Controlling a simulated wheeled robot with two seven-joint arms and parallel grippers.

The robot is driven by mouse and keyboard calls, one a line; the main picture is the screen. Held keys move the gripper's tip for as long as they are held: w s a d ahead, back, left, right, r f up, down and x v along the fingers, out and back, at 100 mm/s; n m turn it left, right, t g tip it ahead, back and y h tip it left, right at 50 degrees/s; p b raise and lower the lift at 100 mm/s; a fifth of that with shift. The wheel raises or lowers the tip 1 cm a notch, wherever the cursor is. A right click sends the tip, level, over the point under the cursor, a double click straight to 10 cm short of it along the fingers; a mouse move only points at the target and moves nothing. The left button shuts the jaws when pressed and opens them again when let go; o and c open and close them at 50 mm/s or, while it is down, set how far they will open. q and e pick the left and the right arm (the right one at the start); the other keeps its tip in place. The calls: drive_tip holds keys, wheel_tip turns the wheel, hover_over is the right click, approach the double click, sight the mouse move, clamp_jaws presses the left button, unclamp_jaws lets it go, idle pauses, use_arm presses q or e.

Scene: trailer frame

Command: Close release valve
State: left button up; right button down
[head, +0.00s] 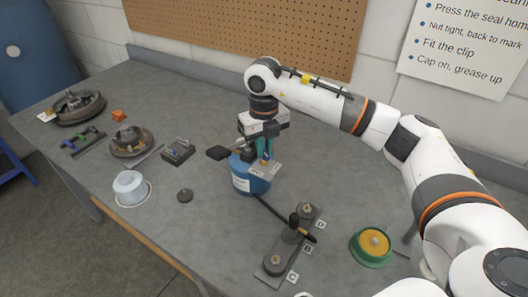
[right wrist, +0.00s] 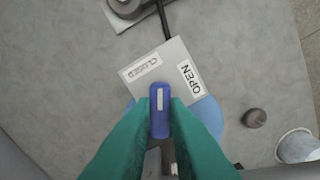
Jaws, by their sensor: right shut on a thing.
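A blue canister (head: 252,181) stands on the grey bench near its middle, with a labelled plate (head: 264,170) on top. In the right wrist view the plate (right wrist: 178,62) carries a CLOSED label (right wrist: 142,68) and an OPEN label (right wrist: 190,77). A blue valve lever (right wrist: 160,102) sits at the plate's near corner, its end close to both labels; I cannot tell its exact setting. My right gripper (head: 264,153) reaches down over the canister. Its green fingers (right wrist: 160,115) are shut on the lever from both sides. My left gripper is not in view.
A black hose runs from the canister to a fixture (head: 287,248) with lettered posts. A green and yellow round part (head: 372,245) lies right. A white cup (head: 130,187), dark puck (head: 185,195), small block (head: 178,151) and hub parts (head: 131,141) are left. Pegboard (head: 250,30) stands behind.

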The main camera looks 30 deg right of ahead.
drive_tip(key=n+b, duration=0.1)
drive_tip(key=n, duration=0.2)
drive_tip(key=shift+b, duration=0.3)
drive_tip(key=shift+n+b, duration=0.45)
drive_tip(key=shift+n, duration=0.95)
drive_tip(key=shift+r, duration=0.1)
drive_tip(key=c, duration=1.4)
unclamp_jaws()
drive_tip(key=shift+c, duration=0.2)
wheel_tip(320, 180, up, 12)
drive_tip(key=shift+b, duration=0.45)
